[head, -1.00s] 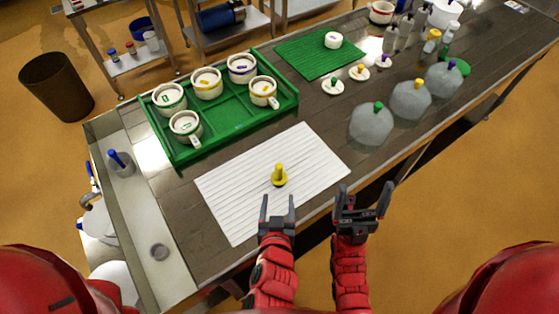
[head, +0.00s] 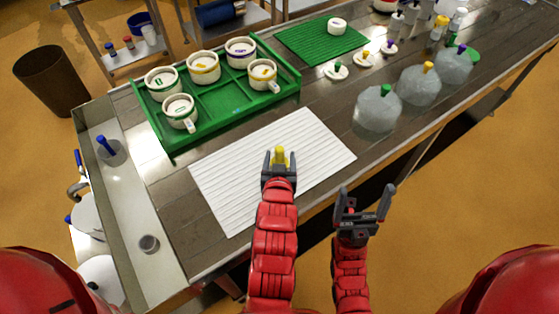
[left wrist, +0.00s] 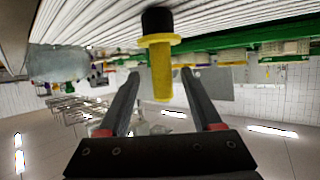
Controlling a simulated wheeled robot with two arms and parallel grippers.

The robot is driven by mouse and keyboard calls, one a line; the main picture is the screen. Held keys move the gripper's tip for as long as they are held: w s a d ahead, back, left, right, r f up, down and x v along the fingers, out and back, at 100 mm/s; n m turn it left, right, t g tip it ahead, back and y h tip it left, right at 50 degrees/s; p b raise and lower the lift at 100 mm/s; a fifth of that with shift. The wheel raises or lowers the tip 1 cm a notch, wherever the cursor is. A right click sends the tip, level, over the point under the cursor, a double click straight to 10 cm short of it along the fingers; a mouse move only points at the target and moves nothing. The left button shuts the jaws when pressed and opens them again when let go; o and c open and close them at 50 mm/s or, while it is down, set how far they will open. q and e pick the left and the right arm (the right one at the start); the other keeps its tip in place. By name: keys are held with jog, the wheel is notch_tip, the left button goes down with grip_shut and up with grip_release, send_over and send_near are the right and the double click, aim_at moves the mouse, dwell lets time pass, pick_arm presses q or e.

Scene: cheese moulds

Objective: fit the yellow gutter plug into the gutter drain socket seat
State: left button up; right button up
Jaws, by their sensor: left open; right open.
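The yellow gutter plug (head: 280,154) stands upright on the white ribbed mat (head: 225,205). Its handle, flange and black end show in the left wrist view (left wrist: 160,60). My left gripper (head: 280,163) is open, with its fingers on either side of the plug's handle; a gap shows beside it in the left wrist view. In the head view the gripper hides the plug's lower part. My right gripper (head: 363,205) is open and empty, off the bench's front edge. A round grey drain socket (head: 149,244) sits in the metal gutter at the left, with nothing in it.
A blue plug (head: 107,146) stands in another socket farther up the gutter (head: 135,205). A green tray (head: 212,122) with several white moulds is behind the mat. Several grey domed weights (head: 379,108) stand to the right. The mat around the plug is clear.

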pick_arm(q)
jog(key=x, duration=0.1)
jog(key=p+x, duration=0.1)
jog(key=x, duration=0.2)
jog(key=shift+w+a+r, duration=0.1)
jog(key=shift+a+r, duration=0.1)
jog(key=shift+r, duration=0.15)
jog(key=shift+w+f+p, duration=0.25)
jog(key=shift+w+p, duration=0.05)
jog(key=shift+w, duration=0.1)
grip_shut()
